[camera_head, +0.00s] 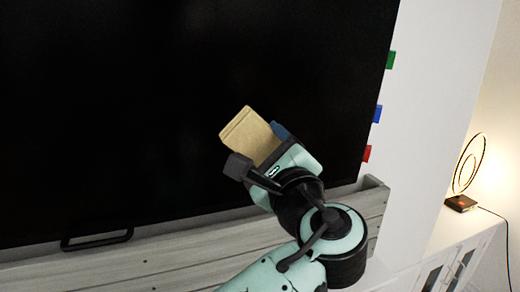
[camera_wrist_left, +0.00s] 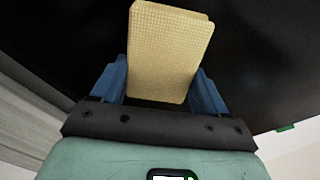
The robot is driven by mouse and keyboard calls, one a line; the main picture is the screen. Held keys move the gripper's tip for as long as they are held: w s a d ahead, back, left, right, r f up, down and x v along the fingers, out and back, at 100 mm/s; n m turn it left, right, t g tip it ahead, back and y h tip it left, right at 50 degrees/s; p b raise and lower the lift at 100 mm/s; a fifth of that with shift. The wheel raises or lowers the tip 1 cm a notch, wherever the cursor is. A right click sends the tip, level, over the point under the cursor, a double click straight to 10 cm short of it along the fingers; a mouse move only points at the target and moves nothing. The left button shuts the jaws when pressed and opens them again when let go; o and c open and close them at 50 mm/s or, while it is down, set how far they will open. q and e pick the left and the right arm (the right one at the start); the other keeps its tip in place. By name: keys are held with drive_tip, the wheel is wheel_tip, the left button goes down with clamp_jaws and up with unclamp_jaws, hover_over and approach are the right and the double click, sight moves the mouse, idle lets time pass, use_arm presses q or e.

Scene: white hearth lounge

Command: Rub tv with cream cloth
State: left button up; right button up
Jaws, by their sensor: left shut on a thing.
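The tv (camera_head: 110,90) is a large black screen filling the left and middle of the head view. It also fills the dark upper part of the left wrist view (camera_wrist_left: 60,40). My left gripper (camera_head: 262,146) is in front of the screen's lower right part, shut on the cream cloth (camera_head: 248,131). In the left wrist view the cloth (camera_wrist_left: 168,50) is a folded, textured pad between the blue fingers, sticking out beyond them towards the screen. I cannot tell whether the cloth touches the screen. My right gripper is not in view.
A grey wooden ledge (camera_head: 190,253) runs below the tv. Green (camera_head: 391,60), blue (camera_head: 377,113) and red (camera_head: 367,153) tabs stick out at the tv's right edge. A lit ring lamp (camera_head: 462,203) stands on a white cabinet (camera_head: 440,245) at the right.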

sight(177, 150)
use_arm(q)
drive_tip(key=shift+s+a+b, duration=0.25)
drive_tip(key=shift+s+a, duration=0.05)
drive_tip(key=shift+a, duration=0.85)
drive_tip(key=shift+s+a+b, duration=0.2)
drive_tip(key=shift+s+a, duration=0.15)
drive_tip(key=shift+a, duration=0.85)
drive_tip(key=shift+s+a+b, duration=0.25)
drive_tip(key=shift+s+a, duration=0.05)
drive_tip(key=shift+a, duration=0.85)
drive_tip(key=shift+s+a, duration=0.2)
drive_tip(key=shift+a, duration=0.35)
drive_tip(key=shift+s+a, duration=0.15)
drive_tip(key=shift+a, duration=0.4)
drive_tip(key=shift+s+a+b, duration=0.15)
drive_tip(key=shift+s+a, duration=0.05)
drive_tip(key=shift+a, duration=0.5)
drive_tip(key=shift+s+a+b, duration=0.15)
drive_tip(key=shift+s+a, duration=0.05)
drive_tip(key=shift+a, duration=0.5)
drive_tip(key=shift+s+a+b, duration=0.15)
drive_tip(key=shift+s+a, duration=0.05)
drive_tip(key=shift+a, duration=0.5)
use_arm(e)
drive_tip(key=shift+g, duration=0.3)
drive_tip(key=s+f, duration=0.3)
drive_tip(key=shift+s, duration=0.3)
use_arm(q)
drive_tip(key=shift+d, duration=0.1)
